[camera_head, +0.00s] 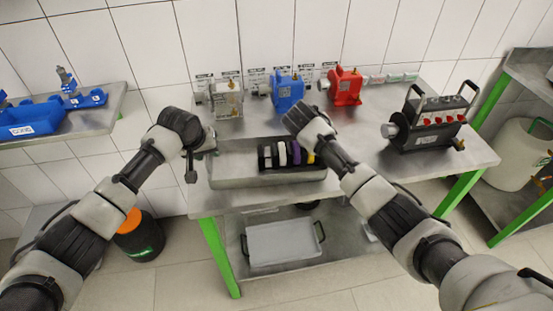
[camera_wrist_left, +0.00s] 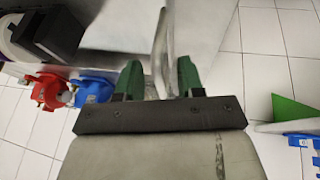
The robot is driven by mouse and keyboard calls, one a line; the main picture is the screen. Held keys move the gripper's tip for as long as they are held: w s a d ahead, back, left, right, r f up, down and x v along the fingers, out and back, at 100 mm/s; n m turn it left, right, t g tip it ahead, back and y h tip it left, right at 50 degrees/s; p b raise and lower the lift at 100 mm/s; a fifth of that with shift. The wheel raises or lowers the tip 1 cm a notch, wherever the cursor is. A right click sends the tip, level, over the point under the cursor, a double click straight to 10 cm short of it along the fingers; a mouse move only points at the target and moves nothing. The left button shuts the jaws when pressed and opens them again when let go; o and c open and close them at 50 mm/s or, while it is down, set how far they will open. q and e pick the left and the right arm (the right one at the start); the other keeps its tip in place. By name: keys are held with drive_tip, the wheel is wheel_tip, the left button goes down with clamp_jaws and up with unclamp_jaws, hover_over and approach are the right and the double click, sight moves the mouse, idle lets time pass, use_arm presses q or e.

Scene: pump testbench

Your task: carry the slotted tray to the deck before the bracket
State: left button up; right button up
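A long grey tray (camera_head: 232,181) stands on the steel workbench. At its right end sits a black slotted rack (camera_head: 265,160) holding white, dark, purple and yellow pieces. My left gripper (camera_head: 191,167) is at the tray's left end. In the left wrist view its green fingers (camera_wrist_left: 159,80) are open on either side of a thin grey wall, with gaps beside it. Part of a black block (camera_wrist_left: 50,25) shows at upper left there. My right gripper (camera_head: 318,143) is over the tray's right end; its fingers are hidden behind the arm. I cannot pick out the bracket.
Silver (camera_head: 226,98), blue (camera_head: 288,90) and red (camera_head: 345,86) pumps stand along the back of the bench. A black control box (camera_head: 425,122) is at right. A grey bin (camera_head: 284,243) with black handles sits on the lower shelf. Blue bins (camera_head: 33,118) are on the left shelf.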

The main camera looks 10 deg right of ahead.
use_arm(q)
drive_tip(key=shift+c, duration=0.3)
use_arm(e)
drive_tip(key=shift+c, duration=0.3)
use_arm(q)
drive_tip(key=shift+c, duration=1.1)
use_arm(e)
drive_tip(key=shift+c, duration=1.1)
use_arm(q)
clamp_jaws()
use_arm(e)
clamp_jaws()
use_arm(q)
drive_tip(key=shift+r, duration=0.1)
use_arm(e)
drive_tip(key=shift+r, duration=0.1)
